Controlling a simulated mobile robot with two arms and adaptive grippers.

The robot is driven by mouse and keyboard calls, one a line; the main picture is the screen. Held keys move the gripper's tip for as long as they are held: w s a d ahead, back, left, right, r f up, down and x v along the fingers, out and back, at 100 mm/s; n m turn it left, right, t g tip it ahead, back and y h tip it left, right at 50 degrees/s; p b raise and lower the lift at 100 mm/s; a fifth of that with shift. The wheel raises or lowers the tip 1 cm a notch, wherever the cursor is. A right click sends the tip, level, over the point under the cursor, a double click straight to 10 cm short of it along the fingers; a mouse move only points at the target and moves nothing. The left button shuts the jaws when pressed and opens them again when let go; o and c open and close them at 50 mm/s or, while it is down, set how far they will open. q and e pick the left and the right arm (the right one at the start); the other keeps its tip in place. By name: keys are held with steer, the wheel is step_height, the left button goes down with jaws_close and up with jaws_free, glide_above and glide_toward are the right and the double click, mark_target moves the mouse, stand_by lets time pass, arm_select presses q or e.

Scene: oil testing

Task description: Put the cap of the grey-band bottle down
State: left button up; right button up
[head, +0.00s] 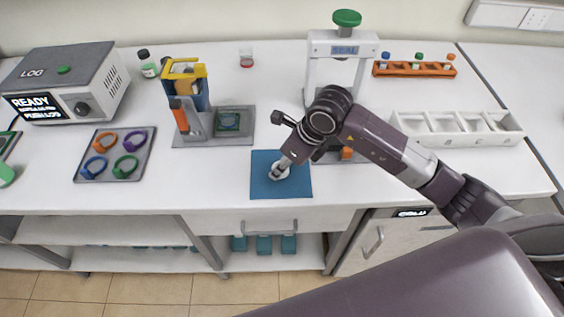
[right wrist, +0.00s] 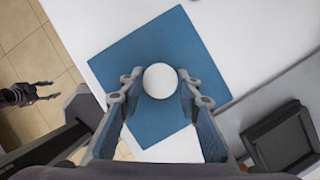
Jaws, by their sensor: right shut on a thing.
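My right gripper (head: 281,165) points down over the blue mat (head: 262,185) at the front middle of the bench. In the right wrist view its fingers (right wrist: 160,88) are shut on a round white cap (right wrist: 160,80). The cap shows as a small white shape at the fingertips in the head view (head: 282,173). It is over the mat (right wrist: 140,55); I cannot tell whether it touches it. My left gripper (right wrist: 35,94) shows only in the right wrist view, open and empty over the floor. I cannot make out a grey-band bottle.
A tray of coloured rings (head: 115,172) lies left of the mat. A grey tray with a yellow holder (head: 204,70) stands behind left. A white press (head: 342,50) stands behind right, near an orange rack (head: 415,70) and a white compartment tray (head: 408,122). The mat's left part is clear.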

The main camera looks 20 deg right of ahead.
steer(key=shift+f, duration=0.1)
steer(key=shift+f, duration=0.15)
steer(key=o, duration=0.8)
steer(key=shift+c, duration=0.2)
steer(key=shift+r, duration=0.35)
steer(key=b+v, duration=0.2)
steer(key=v, duration=0.9)
steer(key=shift+r, duration=0.35)
